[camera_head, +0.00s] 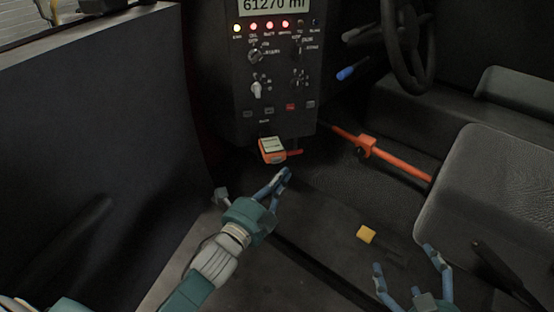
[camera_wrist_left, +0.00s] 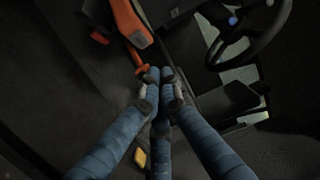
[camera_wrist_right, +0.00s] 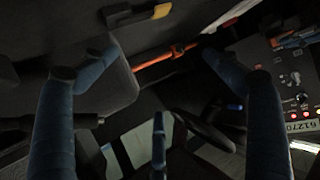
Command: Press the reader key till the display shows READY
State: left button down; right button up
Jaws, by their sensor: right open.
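The orange reader (camera_head: 277,157), with a pale face, sits under the console's lower edge; its text is too small to read. An orange device (camera_wrist_left: 131,22), which looks like the reader, shows in the left wrist view. The console display (camera_head: 274,5) reads "61270 mi", cut by the picture's top edge. My left gripper (camera_head: 284,175) is shut and empty, its fingertips together just below and right of the reader, apparently apart from it. Its fingertips also meet in the left wrist view (camera_wrist_left: 160,77). My right gripper (camera_head: 405,260) is open and empty, low at the right. I cannot make out the reader key.
The console (camera_head: 268,90) carries lamps, knobs and small buttons. An orange-red bar (camera_head: 400,166) slants right from below it towards the seat (camera_head: 490,200). A yellow block (camera_head: 366,234) lies between my grippers. The steering wheel (camera_head: 410,60) is at the upper right.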

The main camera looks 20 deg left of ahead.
pick_arm(q)
jog(key=shift+s+d, duration=0.65)
jog(key=shift+s, duration=0.3)
pick_arm(e)
jog(key=shift+s+d+f+g+h, duration=0.2)
jog(key=shift+s+f+g, duration=0.15)
jog(key=shift+f, duration=0.2)
jog(key=shift+s+d+f+g+h, duration=0.15)
jog(key=shift+s+f+g, duration=0.1)
jog(key=shift+s+f, duration=0.25)
jog(key=shift+w, duration=0.1)
